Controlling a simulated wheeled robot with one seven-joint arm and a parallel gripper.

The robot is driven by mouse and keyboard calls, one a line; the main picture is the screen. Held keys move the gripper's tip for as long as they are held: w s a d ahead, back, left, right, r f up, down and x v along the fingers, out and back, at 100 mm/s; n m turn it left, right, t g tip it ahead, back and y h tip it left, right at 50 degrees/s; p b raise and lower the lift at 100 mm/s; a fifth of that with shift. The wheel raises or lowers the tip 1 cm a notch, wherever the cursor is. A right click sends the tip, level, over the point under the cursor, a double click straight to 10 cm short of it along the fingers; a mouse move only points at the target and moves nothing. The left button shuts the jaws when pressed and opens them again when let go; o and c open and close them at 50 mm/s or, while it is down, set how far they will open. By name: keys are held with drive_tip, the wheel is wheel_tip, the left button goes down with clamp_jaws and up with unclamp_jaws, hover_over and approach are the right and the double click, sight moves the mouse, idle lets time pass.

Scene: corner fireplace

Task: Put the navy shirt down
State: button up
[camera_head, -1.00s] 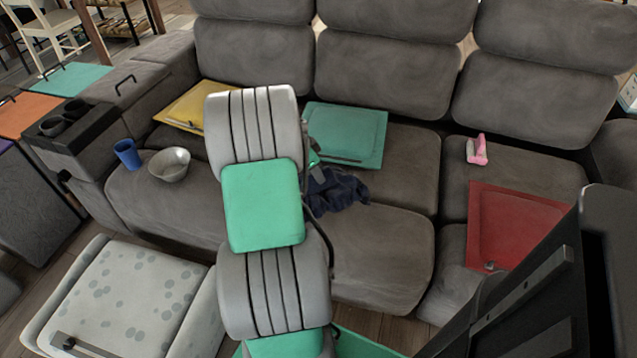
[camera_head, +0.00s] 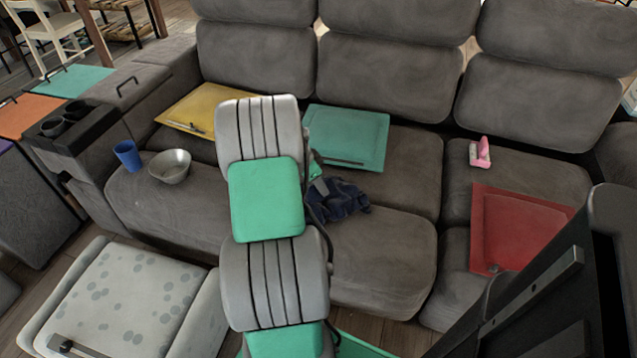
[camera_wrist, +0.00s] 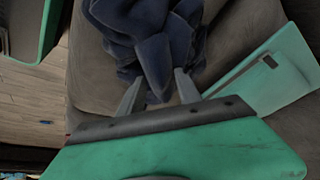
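The navy shirt (camera_head: 340,198) lies crumpled on the grey sofa seat in the head view, beside the front edge of the teal cushion-like panel. In the wrist view the shirt (camera_wrist: 150,45) fills the top middle, bunched in folds. My gripper (camera_wrist: 159,76) has its two grey fingers spread apart, with a fold of the shirt lying between and just beyond the tips. Neither finger looks pressed against the cloth. In the head view my arm hides part of the shirt's left side, and only a bit of my gripper (camera_head: 320,187) shows.
The teal panel (camera_head: 347,133) lies behind the shirt. A yellow panel (camera_head: 197,108), blue cup (camera_head: 127,154) and metal bowl (camera_head: 170,166) are to the left. A pink object (camera_head: 480,152) and red panel (camera_head: 515,225) are to the right. The front seat (camera_head: 385,260) is clear.

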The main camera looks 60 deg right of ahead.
drive_tip(key=shift+w+r, duration=0.1)
drive_tip(key=shift+r, duration=0.45)
drive_tip(key=p+v, duration=0.3)
drive_tip(key=v, duration=0.8)
drive_tip(key=w+a+r+n+t, duration=0.2)
drive_tip(key=w+a+r+n, duration=0.15)
drive_tip(key=w+a, duration=0.35)
drive_tip(key=w+a+r+n+t+y, duration=0.1)
drive_tip(key=w+a+n, duration=0.1)
drive_tip(key=a+n, duration=0.5)
drive_tip(key=w+a+r+n+t, duration=0.15)
drive_tip(key=a+n, duration=0.25)
drive_tip(key=a, duration=0.8)
drive_tip(key=s+a+n+y, duration=0.1)
drive_tip(key=s+a+n, duration=0.1)
drive_tip(key=a+n, duration=0.3)
drive_tip(key=s+a+f+n+y, duration=0.1)
drive_tip(key=s+a+n, duration=0.2)
drive_tip(key=a, duration=1)
drive_tip(key=n, duration=0.2)
drive_tip(key=shift+a+f+n+t+y, duration=0.3)
drive_tip(key=shift+a+n+t+y, duration=0.05)
drive_tip(key=shift+a+y, duration=0.05)
drive_tip(key=shift+c, duration=0.5)
drive_tip(key=shift+s, duration=0.1)
